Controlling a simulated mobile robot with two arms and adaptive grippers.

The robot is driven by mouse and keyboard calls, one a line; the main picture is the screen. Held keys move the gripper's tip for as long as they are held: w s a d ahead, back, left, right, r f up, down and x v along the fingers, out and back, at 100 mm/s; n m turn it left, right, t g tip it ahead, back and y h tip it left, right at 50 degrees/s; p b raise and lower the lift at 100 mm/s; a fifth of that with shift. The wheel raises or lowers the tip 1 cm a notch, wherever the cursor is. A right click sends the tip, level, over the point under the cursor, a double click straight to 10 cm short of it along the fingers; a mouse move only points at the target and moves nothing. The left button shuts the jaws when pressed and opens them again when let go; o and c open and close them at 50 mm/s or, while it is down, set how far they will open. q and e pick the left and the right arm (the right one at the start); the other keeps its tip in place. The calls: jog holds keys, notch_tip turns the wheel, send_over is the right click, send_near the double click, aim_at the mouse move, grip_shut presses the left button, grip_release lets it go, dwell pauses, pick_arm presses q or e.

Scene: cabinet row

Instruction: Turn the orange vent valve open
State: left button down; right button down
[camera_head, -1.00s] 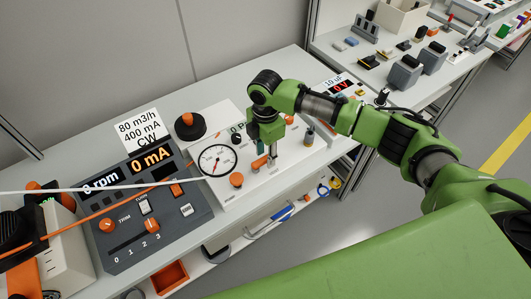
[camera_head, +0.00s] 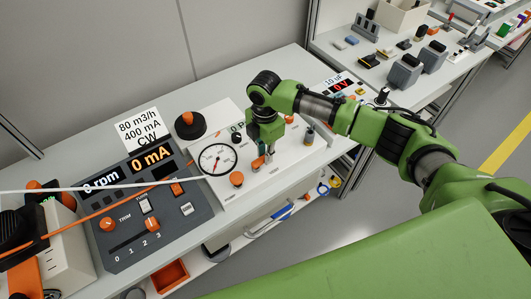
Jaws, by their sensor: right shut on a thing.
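My right gripper (camera_head: 266,150) points down over the white gauge panel (camera_head: 232,196), right of the round dial. It is shut on a small orange handle, which I take to be the orange vent valve (camera_head: 258,163). Part of the handle shows at the left of the fingers, and the rest is hidden by them. My left gripper is not in view.
A dark control box (camera_head: 150,215) with orange knobs and displays stands to the left. An orange knob (camera_head: 237,179) sits below the dial (camera_head: 217,160). A black-based orange button (camera_head: 188,121) is behind. Cables cross at the left.

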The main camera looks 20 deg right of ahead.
jog(key=n, duration=0.2)
jog(key=w+n, duration=0.1)
jog(key=n, duration=0.1)
jog(key=shift+w+a, duration=0.1)
jog(key=shift+a, duration=0.25)
jog(key=n, duration=0.2)
jog(key=a+n, duration=0.1)
jog(key=shift+w+n, duration=0.3)
jog(key=shift+w, duration=0.05)
jog(key=n, duration=0.1)
jog(key=a+n, duration=0.1)
jog(key=n, duration=0.2)
jog(key=shift+w+a+n, duration=0.15)
jog(key=shift+w+n, duration=0.15)
jog(key=shift+s+a+n+b, duration=0.1)
jog(key=shift+a+n+b, duration=0.25)
jog(key=shift+n, duration=0.85)
jog(key=shift+a+n+b, duration=0.2)
jog(key=shift+a+n, duration=0.2)
jog(key=shift+n, duration=0.8)
jog(key=c, duration=2)
grip_release()
jog(key=shift+o, duration=0.2)
